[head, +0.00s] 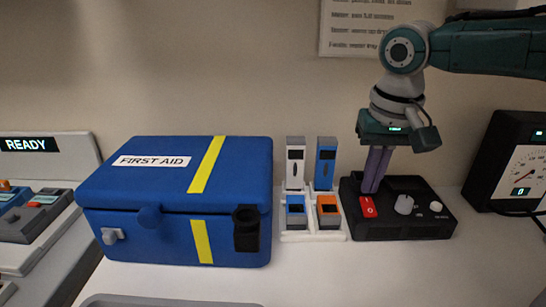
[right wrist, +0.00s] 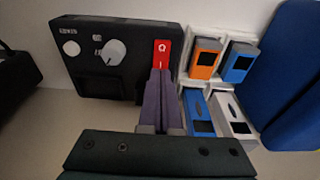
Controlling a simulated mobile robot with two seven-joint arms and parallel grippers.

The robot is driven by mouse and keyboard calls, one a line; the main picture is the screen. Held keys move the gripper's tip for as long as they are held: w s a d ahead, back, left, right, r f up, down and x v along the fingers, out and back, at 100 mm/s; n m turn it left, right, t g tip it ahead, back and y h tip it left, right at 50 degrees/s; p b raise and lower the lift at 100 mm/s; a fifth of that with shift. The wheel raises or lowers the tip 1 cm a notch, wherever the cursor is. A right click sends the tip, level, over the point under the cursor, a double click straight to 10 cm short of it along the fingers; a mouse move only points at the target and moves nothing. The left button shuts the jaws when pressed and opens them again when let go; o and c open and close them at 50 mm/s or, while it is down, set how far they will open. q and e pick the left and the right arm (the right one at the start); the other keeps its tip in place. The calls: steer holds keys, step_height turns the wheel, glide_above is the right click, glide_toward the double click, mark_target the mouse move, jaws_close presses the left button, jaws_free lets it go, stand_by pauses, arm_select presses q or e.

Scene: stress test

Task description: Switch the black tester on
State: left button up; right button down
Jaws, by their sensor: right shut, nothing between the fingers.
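The black tester (head: 420,228) sits on the white table at the right, and its top fills the left of the right wrist view (right wrist: 135,35). It carries a red rocker switch (head: 368,207) with a white mark, a grey knob (head: 404,204) and a small white button (head: 436,206). The red switch also shows in the right wrist view (right wrist: 162,50). My right gripper (head: 371,190) points down with its purple fingers shut and empty, tips right at the red switch's edge. I cannot tell whether they touch it. My left gripper is not in view.
A blue first aid box (head: 170,215) stands at the left. A white rack (head: 310,237) with blue, white and orange devices stands close beside the tester. A black gauge (head: 505,150) with a cable stands at the right. The table in front is mostly clear.

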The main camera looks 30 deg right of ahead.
mark_target(367, 201)
steer(key=shift+f, duration=0.4)
stand_by(0.4)
steer(key=shift+f+b, duration=0.5)
steer(key=shift+f, duration=0.05)
stand_by(0.3)
step_height(367, 201, up, 7)
steer(key=p, duration=0.8)
steer(key=shift+r+p, duration=0.1)
steer(key=shift+p, duration=0.2)
